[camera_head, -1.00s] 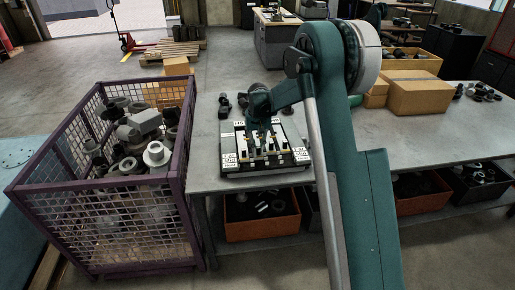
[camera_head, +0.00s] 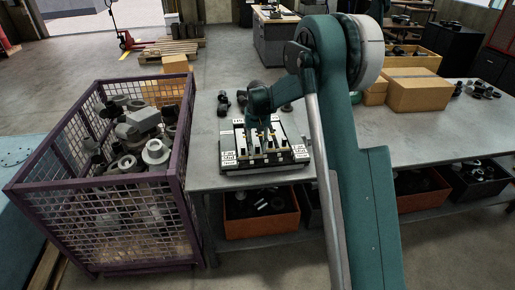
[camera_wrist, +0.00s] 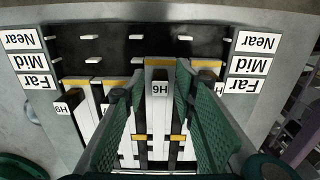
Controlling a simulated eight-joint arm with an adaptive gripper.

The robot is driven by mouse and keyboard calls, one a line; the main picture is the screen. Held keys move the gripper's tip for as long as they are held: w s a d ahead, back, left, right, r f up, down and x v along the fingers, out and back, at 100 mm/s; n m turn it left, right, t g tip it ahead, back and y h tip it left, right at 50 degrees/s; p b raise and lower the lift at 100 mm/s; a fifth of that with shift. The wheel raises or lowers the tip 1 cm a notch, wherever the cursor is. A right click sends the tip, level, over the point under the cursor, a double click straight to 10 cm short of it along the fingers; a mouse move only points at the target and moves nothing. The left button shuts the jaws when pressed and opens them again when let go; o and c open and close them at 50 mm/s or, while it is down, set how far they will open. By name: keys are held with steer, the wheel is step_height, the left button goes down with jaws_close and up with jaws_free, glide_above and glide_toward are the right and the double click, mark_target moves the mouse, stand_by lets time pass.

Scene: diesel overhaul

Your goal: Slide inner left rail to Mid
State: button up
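The rail device (camera_head: 265,170) lies on the bench, with Far, Mid and Near labels on both sides. The wrist view shows it upside down, with Near at the top. The inner left rail (camera_wrist: 160,65) is a pale bar with a yellow end and a small tag. Its yellow end is level with the Mid labels (camera_wrist: 246,65). My gripper (camera_wrist: 160,80) is low over the device, one finger on each side of this rail's tagged part. Narrow gaps seem to show beside the tag, so the fingers look open. Finger contact deeper down is hidden.
Neighbouring rails (camera_wrist: 78,83) stand close on both sides of the fingers. Loose dark parts (camera_head: 223,100) lie behind the device. A purple mesh bin (camera_head: 180,190) of parts stands to the left. Cardboard boxes (camera_head: 418,92) sit on the right, with bare bench before them.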

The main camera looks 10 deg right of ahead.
step_height(320, 180, up, 12)
steer(key=shift+f, duration=0.15)
stand_by(0.5)
stand_by(0.3)
steer(key=s+d+r+t+b, duration=0.15)
steer(key=s+r, duration=0.25)
steer(key=s, duration=0.5)
steer(key=s+d+r+t+b, duration=0.15)
steer(key=s+r, duration=0.25)
steer(key=s, duration=0.5)
steer(key=s+d+r+t+b, duration=0.15)
steer(key=s+r, duration=0.25)
steer(key=s, duration=0.5)
steer(key=s+d+f+t+b, duration=0.1)
steer(key=s+f, duration=0.3)
steer(key=s, duration=0.8)
steer(key=s+d+f+t+b, duration=0.1)
steer(key=s+f, duration=0.4)
steer(key=s, duration=0.8)
steer(key=shift+d+f+t+b, duration=0.2)
steer(key=shift+d+t+b, duration=0.15)
steer(key=shift+d+b, duration=0.25)
